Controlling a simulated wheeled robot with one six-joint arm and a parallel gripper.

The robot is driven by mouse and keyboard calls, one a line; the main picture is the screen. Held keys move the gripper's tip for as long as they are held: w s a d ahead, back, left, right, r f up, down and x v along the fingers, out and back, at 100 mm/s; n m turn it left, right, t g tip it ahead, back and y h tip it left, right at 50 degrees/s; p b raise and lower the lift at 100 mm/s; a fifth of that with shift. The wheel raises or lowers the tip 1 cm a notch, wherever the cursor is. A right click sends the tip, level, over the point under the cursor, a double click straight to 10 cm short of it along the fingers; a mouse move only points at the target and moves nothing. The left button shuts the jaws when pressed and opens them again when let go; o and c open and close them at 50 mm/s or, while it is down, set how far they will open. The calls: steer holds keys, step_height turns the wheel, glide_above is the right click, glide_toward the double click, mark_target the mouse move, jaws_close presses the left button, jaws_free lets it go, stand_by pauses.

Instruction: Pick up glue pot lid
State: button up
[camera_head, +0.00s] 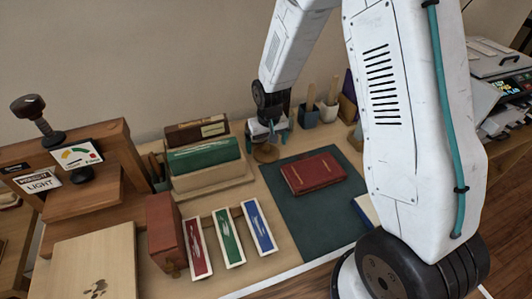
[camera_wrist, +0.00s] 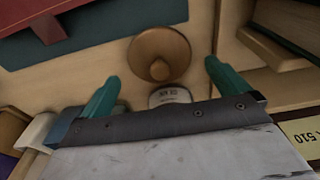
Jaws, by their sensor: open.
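A round brown lid with a small knob (camera_wrist: 160,52), which looks like the glue pot lid, shows in the wrist view on the light wood table. It also shows in the head view (camera_head: 266,154), just below my gripper, by the corner of the dark mat. My gripper (camera_head: 268,134) is open and empty. In the wrist view its two teal fingers (camera_wrist: 160,82) are spread to either side, with the lid between and slightly beyond them. A pale jar with a printed label (camera_wrist: 170,96) stands close by, partly hidden by my gripper.
A red book (camera_head: 314,173) lies on the dark green mat (camera_head: 295,220). A wooden rack with a green book (camera_head: 205,158) stands left of my gripper. A blue-grey cup (camera_head: 308,117) and a white pot (camera_head: 328,112) stand behind right.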

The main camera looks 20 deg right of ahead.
mark_target(267, 154)
step_height(267, 154, down, 2)
steer(key=shift+w+f, duration=0.15)
steer(key=shift+f, duration=0.1)
steer(key=c, duration=0.9)
steer(key=shift+c, duration=0.2)
steer(key=shift+r, duration=0.1)
